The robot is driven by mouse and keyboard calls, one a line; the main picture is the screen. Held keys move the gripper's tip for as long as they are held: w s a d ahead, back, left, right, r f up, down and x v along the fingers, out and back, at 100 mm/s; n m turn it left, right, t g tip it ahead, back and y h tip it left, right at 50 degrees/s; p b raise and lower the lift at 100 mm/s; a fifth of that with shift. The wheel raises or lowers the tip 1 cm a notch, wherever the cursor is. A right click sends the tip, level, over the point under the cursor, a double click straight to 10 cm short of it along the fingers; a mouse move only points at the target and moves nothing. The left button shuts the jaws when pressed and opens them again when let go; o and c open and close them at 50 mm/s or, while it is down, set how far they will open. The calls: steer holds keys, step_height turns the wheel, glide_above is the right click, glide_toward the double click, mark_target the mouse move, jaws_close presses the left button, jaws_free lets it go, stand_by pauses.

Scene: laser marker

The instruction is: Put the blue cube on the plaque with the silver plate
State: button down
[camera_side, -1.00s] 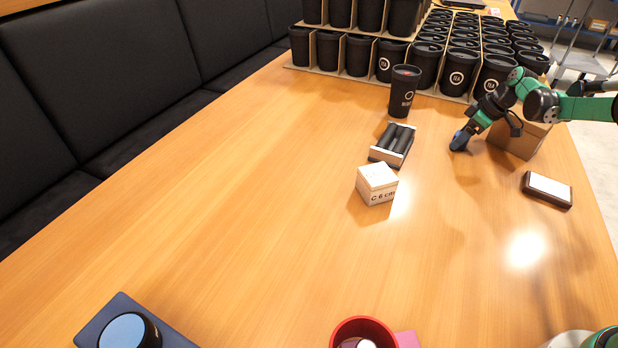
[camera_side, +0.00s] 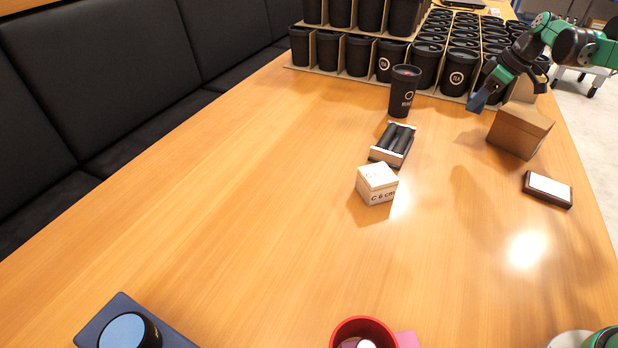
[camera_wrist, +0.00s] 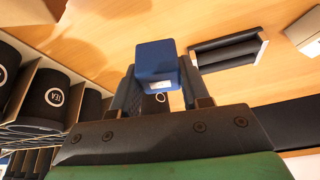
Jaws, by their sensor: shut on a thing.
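The blue cube (camera_side: 477,103) is held between the fingertips of my gripper (camera_side: 484,95), above the table near the cup rack at the back right. In the wrist view my gripper (camera_wrist: 158,82) is shut on the blue cube (camera_wrist: 156,60), with a dark finger on each side. The plaque with the silver plate (camera_side: 547,188) lies flat near the table's right edge, dark brown with a pale top. Its top is bare. My gripper is beyond it and to its left. The plaque does not show in the wrist view.
A cardboard box (camera_side: 519,131) stands between my gripper and the plaque. A black cup (camera_side: 403,92), a holder with black rollers (camera_side: 392,146) and a white cube (camera_side: 377,184) stand to the left. Many racked cups (camera_side: 457,72) fill the back. The table's middle is clear.

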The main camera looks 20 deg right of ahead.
steer(key=s+d+r+m+h, duration=0.1)
steer(key=s+d+r+m, duration=0.2)
steer(key=s+d+r, duration=0.35)
step_height(320, 180, up, 6)
steer(key=m+h, duration=0.1)
steer(key=m, duration=0.2)
glide_above(545, 182)
steer(key=s, duration=0.1)
steer(key=shift+t, duration=0.4)
step_height(545, 182, down, 20)
steer(key=shift+f, duration=0.1)
steer(key=shift+f, duration=0.1)
steer(key=shift+c, duration=2.1)
jaws_free()
